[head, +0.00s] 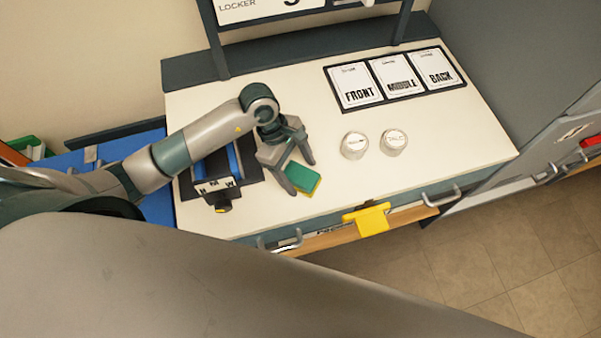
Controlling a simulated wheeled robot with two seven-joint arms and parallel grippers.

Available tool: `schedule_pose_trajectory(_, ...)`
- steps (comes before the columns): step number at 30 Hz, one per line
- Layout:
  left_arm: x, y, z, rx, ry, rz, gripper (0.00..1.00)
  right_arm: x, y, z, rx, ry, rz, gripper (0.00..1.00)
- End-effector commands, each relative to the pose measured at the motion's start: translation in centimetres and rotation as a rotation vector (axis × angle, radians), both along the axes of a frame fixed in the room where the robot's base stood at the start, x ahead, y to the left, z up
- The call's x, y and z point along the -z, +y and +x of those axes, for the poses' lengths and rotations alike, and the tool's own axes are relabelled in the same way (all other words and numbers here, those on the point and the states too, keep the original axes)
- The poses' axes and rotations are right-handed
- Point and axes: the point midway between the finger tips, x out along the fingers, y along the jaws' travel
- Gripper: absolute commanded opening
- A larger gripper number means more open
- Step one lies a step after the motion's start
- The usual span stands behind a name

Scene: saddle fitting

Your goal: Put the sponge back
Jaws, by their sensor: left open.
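A sponge (303,178), green on top with a yellow edge, lies on the white bench top (270,215) near its front edge. My left gripper (299,178) is open just above and beside the sponge, with its fingers pointing down. One finger overlaps the sponge's left side in the head view; I cannot tell whether it touches. The other finger shows behind the sponge. My right gripper is not in view.
Two round lidded tins (354,145) stand right of the sponge. A dark holder with blue inside (247,163) sits to the left. Cards marked FRONT, MIDDLE and BACK (398,85) lie behind. A yellow clip (372,219) hangs on the front edge.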

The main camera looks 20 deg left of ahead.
Motion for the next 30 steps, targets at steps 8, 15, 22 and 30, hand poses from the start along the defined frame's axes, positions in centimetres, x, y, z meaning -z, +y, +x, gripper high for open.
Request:
schedule_pose_trajectory(8, -3.8, 1.8, 0.4, 0.002, -0.006, 0.001, 0.7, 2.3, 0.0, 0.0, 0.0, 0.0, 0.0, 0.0)
schedule_pose_trajectory(15, -7.7, 3.3, 0.7, 0.002, -0.004, 0.002, 0.7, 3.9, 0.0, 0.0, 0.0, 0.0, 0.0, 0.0)
schedule_pose_trajectory(22, -9.8, 4.0, 0.8, 0.001, -0.001, 0.0, 0.7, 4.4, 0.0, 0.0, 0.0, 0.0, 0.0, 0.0)
schedule_pose_trajectory(30, -10.1, 4.1, 0.7, 0.001, 0.001, 0.0, 0.7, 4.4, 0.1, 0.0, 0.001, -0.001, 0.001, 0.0)
